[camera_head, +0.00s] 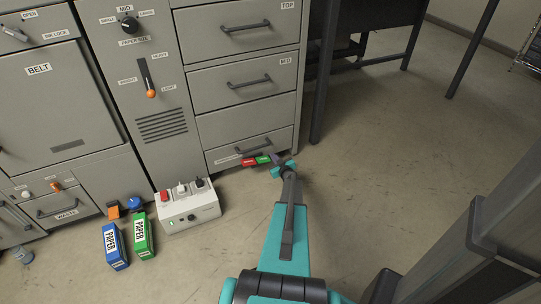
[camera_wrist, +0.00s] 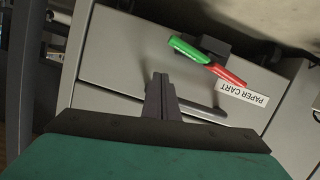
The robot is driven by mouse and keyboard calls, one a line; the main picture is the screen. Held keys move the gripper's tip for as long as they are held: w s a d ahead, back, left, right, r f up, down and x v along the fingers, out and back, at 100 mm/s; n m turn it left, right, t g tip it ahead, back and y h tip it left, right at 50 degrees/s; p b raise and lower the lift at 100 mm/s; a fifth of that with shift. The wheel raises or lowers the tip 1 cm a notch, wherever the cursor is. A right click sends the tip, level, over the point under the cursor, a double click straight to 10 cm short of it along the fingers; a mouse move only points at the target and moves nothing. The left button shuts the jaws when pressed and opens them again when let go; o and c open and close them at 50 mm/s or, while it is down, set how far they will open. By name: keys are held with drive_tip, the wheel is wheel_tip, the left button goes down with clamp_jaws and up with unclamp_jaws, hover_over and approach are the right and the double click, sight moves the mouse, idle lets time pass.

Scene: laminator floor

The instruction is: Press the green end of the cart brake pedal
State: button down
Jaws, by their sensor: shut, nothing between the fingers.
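The brake pedal has a green end (camera_head: 263,159) and a red end (camera_head: 249,162), low on the front of the grey drawer cart. In the wrist view the green end (camera_wrist: 188,49) and red end (camera_wrist: 227,74) form one bar on a dark mount. My gripper (camera_head: 281,166) is shut and empty, close to the right of the green end in the head view. In the wrist view the fingertips (camera_wrist: 160,80) show apart from the green end in the picture. I cannot tell whether they touch anything.
A PAPER CART label (camera_wrist: 242,94) sits beside the red end. The bottom drawer handle (camera_wrist: 202,112) lies near my fingers. A white switch box (camera_head: 189,207), a blue paper pack (camera_head: 114,247) and a green paper pack (camera_head: 143,236) stand left on the floor.

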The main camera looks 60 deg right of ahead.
drive_tip(key=p+v, duration=0.1)
drive_tip(key=v, duration=0.6)
drive_tip(key=shift+s+d, duration=0.25)
drive_tip(key=shift+d, duration=0.05)
